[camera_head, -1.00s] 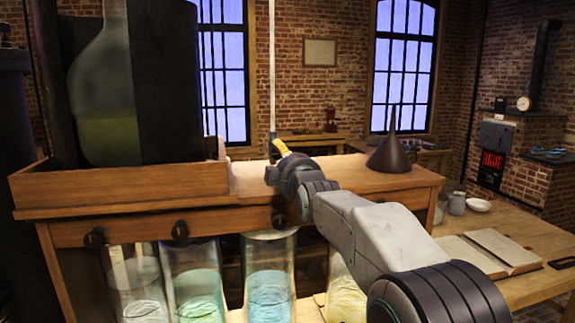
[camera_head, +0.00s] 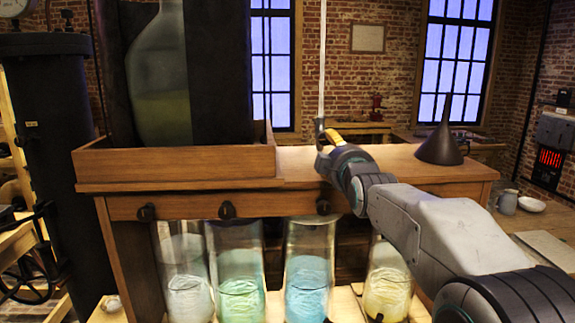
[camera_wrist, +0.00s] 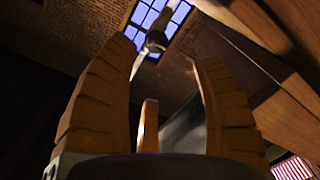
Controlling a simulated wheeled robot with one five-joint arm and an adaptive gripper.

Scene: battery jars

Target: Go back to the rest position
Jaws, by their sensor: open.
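My gripper (camera_head: 332,136) shows small in the head view, at the far end of my arm, beside the wooden bench top and under a thin pale vertical tube (camera_head: 322,60). One yellow finger shows there; I cannot tell whether it touches the tube. In the wrist view my gripper (camera_wrist: 175,95) has its ribbed orange fingers spread wide, with nothing held between them. A dark rounded piece (camera_wrist: 156,42) shows beyond the fingertips, against a bright window; I cannot tell whether it is part of the tube.
A wooden stand (camera_head: 385,155) bears a large glass flask (camera_head: 160,75) in a wooden tray (camera_head: 180,165) and a dark funnel (camera_head: 440,145). Black taps (camera_head: 227,210) line its front. Several glass jars (camera_head: 305,270) with coloured liquid stand below. A dark cylinder (camera_head: 45,130) stands left.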

